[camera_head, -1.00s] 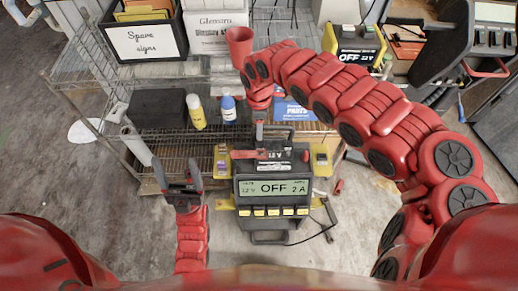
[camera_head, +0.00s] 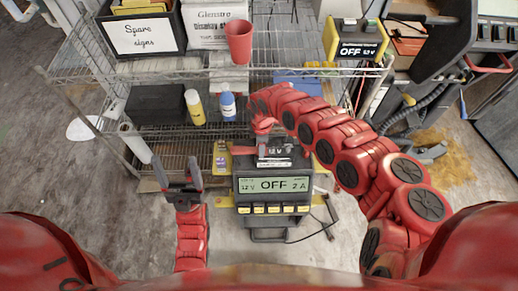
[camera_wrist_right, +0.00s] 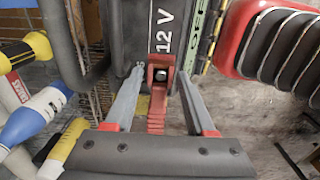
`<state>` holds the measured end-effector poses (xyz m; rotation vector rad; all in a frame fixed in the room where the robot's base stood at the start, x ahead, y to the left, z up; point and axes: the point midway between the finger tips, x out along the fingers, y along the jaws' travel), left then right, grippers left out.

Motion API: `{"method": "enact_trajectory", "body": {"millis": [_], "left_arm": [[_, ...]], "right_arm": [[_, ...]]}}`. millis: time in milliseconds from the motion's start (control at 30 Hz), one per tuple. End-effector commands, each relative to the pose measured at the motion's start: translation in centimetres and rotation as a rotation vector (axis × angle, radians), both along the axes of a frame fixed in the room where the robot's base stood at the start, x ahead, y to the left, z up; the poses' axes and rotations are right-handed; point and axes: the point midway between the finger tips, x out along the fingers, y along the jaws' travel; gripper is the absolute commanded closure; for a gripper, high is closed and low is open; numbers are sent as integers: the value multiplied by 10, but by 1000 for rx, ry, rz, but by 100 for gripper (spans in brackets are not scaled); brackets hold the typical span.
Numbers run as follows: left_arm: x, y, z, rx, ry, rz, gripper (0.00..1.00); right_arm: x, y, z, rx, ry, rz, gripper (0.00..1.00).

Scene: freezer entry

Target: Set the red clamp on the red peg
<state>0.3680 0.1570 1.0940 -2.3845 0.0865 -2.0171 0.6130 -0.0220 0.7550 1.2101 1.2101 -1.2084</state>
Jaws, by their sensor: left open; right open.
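The battery charger (camera_head: 272,185) stands in front of the shelf; its display reads OFF, 2 A. A red piece (camera_head: 243,150) shows at its top left. In the right wrist view a red piece (camera_wrist_right: 160,66) with a silver bolt, probably the red clamp, lies between the fingers, beside the "12 V" lettering. My right gripper (camera_wrist_right: 160,76) is open around it; contact cannot be told. I cannot clearly make out the red peg. In the head view my right arm hides part of the charger's top. My left gripper (camera_head: 182,172) is open and empty, left of the charger.
A wire shelf (camera_head: 150,72) stands behind, with a red cup (camera_head: 239,42), a yellow bottle (camera_head: 195,108) and a blue bottle (camera_head: 227,107). A second charger (camera_head: 355,42) sits at the upper right. A cable loops right of the front charger. Floor at the left is clear.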

Motion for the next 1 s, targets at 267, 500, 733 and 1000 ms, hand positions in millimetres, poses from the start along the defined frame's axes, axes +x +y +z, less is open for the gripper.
{"method": "enact_trajectory", "body": {"millis": [267,500,733,1000], "left_arm": [[0,0,0,0,0,0,25],[0,0,0,0,0,0,25],[0,0,0,0,0,0,25],[0,0,0,0,0,0,25]], "right_arm": [[-1,-1,-9,-2,1,0,45],[-1,-1,-9,-2,1,0,76],[0,-1,-9,-2,0,0,100],[0,-1,-8,-1,0,0,100]]}}
